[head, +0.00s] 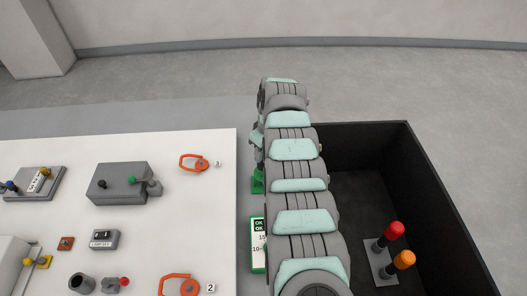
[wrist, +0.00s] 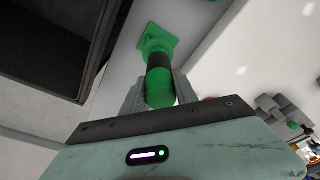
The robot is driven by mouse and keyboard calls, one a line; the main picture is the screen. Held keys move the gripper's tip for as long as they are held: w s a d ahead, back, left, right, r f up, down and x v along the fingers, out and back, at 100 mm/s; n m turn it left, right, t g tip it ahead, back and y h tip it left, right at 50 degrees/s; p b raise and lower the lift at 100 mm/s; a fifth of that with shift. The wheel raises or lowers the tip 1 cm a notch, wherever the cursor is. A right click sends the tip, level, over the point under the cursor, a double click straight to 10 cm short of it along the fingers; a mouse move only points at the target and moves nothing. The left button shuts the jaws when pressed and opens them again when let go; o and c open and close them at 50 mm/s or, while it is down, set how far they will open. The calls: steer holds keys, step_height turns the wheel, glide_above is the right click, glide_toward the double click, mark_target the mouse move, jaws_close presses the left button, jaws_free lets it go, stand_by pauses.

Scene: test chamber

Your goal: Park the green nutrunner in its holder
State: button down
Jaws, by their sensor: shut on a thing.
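The green nutrunner (wrist: 160,92) has a black band round its middle and stands between the two grey fingers of my gripper (wrist: 158,88) in the wrist view. My gripper is shut on it. A flat, angular green piece (wrist: 158,38) shows at its far end; I cannot tell whether this is part of the tool or the holder. In the head view a small green part (head: 257,182) shows beside my arm, just right of the white table. My arm hides most of the gripper and tool there.
A green-framed display (head: 258,244) reading "OK OK" stands in the gap beside the white table (head: 150,215). Two orange hooks (head: 197,162) (head: 181,286) and several fixtures are on the table. A black bin (head: 448,205) at right holds a plate with red and orange knobs (head: 393,245).

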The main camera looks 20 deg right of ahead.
steer(key=shift+f, duration=0.2)
steer(key=c, duration=0.9)
jaws_free()
